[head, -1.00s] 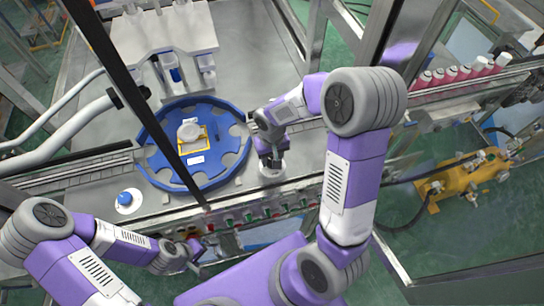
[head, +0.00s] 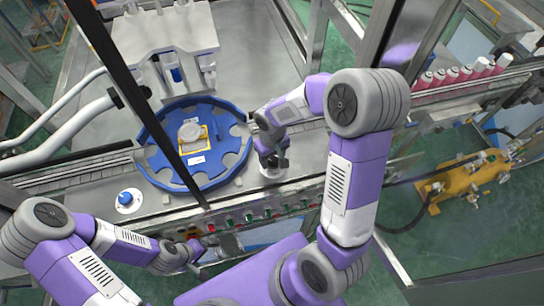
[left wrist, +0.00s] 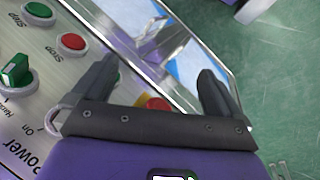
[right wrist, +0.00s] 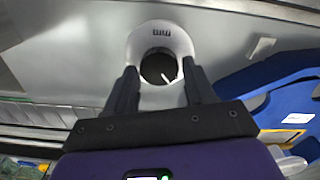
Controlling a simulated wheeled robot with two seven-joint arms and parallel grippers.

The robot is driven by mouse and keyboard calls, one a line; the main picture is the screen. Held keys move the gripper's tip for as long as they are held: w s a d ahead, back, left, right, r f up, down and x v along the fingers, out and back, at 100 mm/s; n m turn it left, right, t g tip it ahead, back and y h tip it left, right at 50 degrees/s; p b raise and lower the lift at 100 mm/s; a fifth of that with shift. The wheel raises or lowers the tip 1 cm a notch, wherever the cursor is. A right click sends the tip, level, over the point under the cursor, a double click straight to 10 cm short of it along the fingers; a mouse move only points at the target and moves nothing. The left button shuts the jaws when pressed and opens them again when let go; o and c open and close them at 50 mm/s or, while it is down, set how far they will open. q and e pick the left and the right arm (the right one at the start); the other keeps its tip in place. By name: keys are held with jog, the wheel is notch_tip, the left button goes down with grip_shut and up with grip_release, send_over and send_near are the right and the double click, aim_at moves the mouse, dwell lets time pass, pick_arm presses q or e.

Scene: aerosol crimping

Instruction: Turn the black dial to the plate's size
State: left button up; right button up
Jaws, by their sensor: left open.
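The black dial (right wrist: 158,68) sits in a white round-ended plate (right wrist: 160,98) in the right wrist view. The dial has a white pointer mark, toward the lower right in that view. Small dark print, too small to read surely, is on the plate's far end. My right gripper (right wrist: 161,78) is open, with its fingers on either side of the dial and visible gaps to it. In the head view my right gripper (head: 273,168) is above the white plate and hides the dial. My left gripper (left wrist: 157,72) is open and empty beside the control panel (left wrist: 50,100).
A blue turntable (head: 225,172) stands left of my right gripper. A blue knob on a white disc (head: 125,200) is further left. Red and green buttons and switches line the front panel. Pink cans (head: 465,74) stand on the conveyor at the right.

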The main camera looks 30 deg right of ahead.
aim_at(272, 160)
jog(key=shift+o, duration=1.1)
jog(key=shift+r+p, duration=0.45)
jog(key=shift+r, duration=3.3)
